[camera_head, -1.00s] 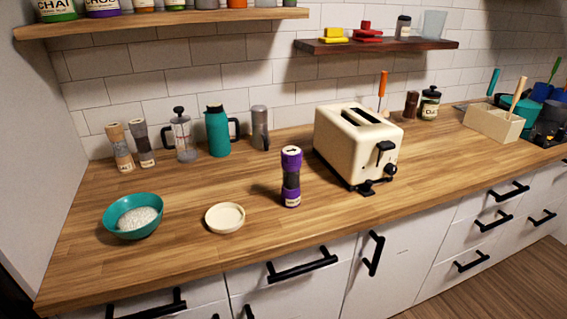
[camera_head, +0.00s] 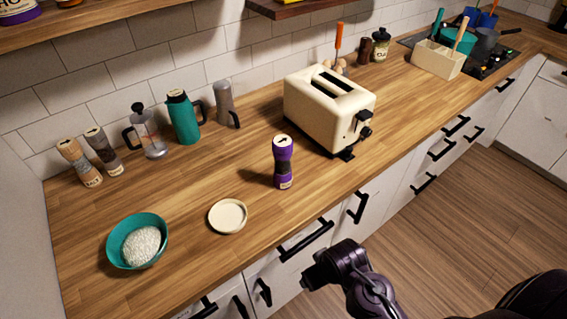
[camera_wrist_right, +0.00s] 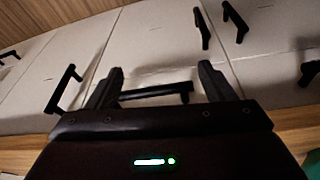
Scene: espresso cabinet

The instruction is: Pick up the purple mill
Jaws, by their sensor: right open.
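The purple mill (camera_head: 283,163) stands upright on the wooden counter, in front of the cream toaster. A dark link of my arm shows at the bottom of the head view, apart from the mill. My left gripper is not in view.
A cream toaster (camera_head: 326,112) stands behind and right of the mill. A cream lid (camera_head: 228,216) and a teal bowl (camera_head: 113,250) of white grains lie to its left. A teal flask (camera_head: 184,120) and a french press stand near the wall. Black drawer handles (camera_head: 306,241) stick out below the counter edge.

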